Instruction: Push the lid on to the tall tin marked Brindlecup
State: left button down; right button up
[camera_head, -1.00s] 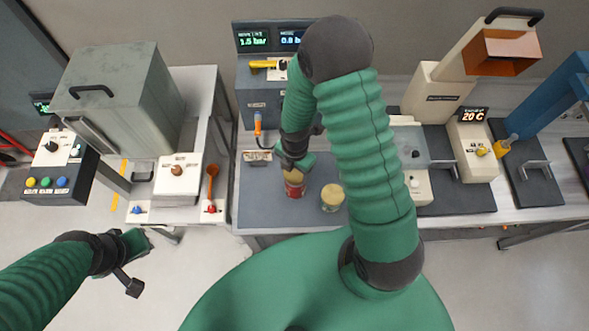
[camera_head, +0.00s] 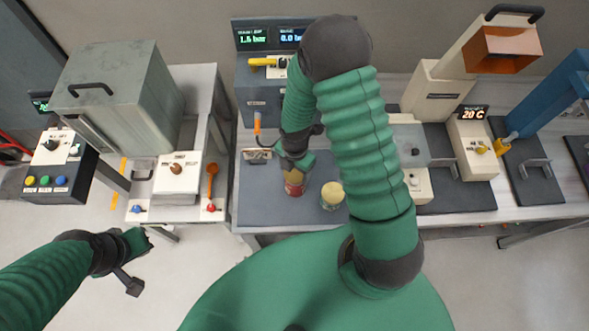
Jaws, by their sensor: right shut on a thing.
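A red tin (camera_head: 294,189) stands on the dark grey mat of the middle bench, with a tan lid (camera_head: 293,177) at its top. My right gripper (camera_head: 296,165) comes down from above and is shut on the lid, covering part of it. I cannot tell whether the lid is fully seated. A second tin (camera_head: 331,203) with a pale cream top stands just right, apart from the red one. Tin markings are too small to read. My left gripper (camera_head: 143,263) is open and empty over the floor at lower left.
Behind the tins is a grey unit (camera_head: 262,110) with pressure displays and a yellow handle. An orange-tipped hose (camera_head: 257,125) and a small labelled holder (camera_head: 257,156) are at the mat's back left. My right arm hides part of the bench. The mat's front left is clear.

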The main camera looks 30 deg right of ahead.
jog(key=shift+s+f, duration=0.15)
jog(key=o, duration=1.8)
jog(key=shift+w+d, duration=0.1)
jog(key=shift+w, duration=0.1)
jog(key=shift+o, duration=1)
jog(key=shift+r+p, duration=0.35)
notch_tip(320, 180, up, 8)
jog(key=p, duration=0.7)
jog(key=shift+f, duration=0.3)
